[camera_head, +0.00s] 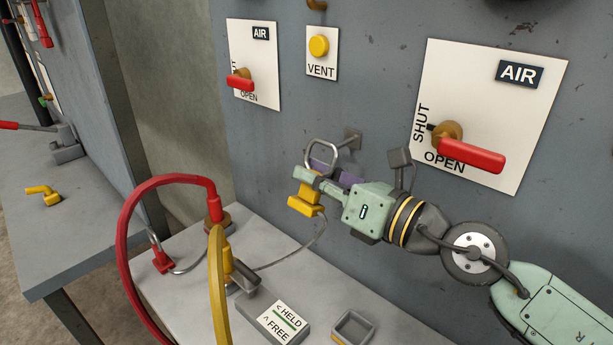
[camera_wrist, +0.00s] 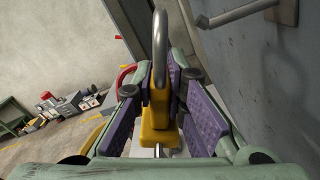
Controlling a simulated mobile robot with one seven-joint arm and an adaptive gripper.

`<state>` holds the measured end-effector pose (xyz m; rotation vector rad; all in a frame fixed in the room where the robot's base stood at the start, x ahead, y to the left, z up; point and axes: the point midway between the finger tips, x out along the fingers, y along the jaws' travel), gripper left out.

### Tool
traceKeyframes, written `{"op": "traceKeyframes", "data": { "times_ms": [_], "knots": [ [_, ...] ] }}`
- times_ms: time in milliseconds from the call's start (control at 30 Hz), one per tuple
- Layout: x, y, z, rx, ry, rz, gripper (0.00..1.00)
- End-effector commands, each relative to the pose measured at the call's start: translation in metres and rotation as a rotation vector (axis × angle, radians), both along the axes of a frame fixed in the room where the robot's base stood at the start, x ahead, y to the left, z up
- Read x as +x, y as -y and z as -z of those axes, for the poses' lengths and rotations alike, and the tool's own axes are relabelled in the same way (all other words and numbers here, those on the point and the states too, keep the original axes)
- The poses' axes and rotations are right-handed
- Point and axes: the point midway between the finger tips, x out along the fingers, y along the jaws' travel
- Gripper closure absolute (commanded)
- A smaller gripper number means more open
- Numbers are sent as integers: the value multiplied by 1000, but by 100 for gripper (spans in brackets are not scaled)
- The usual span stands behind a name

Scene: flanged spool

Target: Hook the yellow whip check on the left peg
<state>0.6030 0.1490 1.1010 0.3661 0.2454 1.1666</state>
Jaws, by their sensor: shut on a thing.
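My gripper (camera_head: 316,184) is shut on the yellow whip check (camera_head: 304,204), on its yellow sleeve. In the wrist view the sleeve (camera_wrist: 156,120) sits between the purple finger pads. Its steel loop (camera_head: 310,154) stands upright above the fingers. A thin cable runs from the sleeve down to the yellow hose fitting on the bench. A grey peg (camera_head: 352,139) sticks out of the panel just behind and right of the loop. In the wrist view the peg (camera_wrist: 232,14) is at upper right, apart from the loop. No second peg is clearly visible.
A red hose (camera_head: 124,220) and a yellow hose (camera_head: 217,270) arch up from the bench (camera_head: 185,302). A HELD/FREE block (camera_head: 276,318) and a small open box (camera_head: 352,328) stand at the front. Red-handled valves (camera_head: 470,154) and a VENT button (camera_head: 319,46) are on the panel.

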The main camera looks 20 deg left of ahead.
Motion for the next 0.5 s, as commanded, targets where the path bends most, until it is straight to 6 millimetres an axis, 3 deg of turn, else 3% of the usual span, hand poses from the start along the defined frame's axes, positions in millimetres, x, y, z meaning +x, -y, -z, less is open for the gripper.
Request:
{"op": "traceKeyframes", "data": {
  "times_ms": [500],
  "knots": [
    [29, 12, 0, 2, -1, -1, 100]
  ]
}}
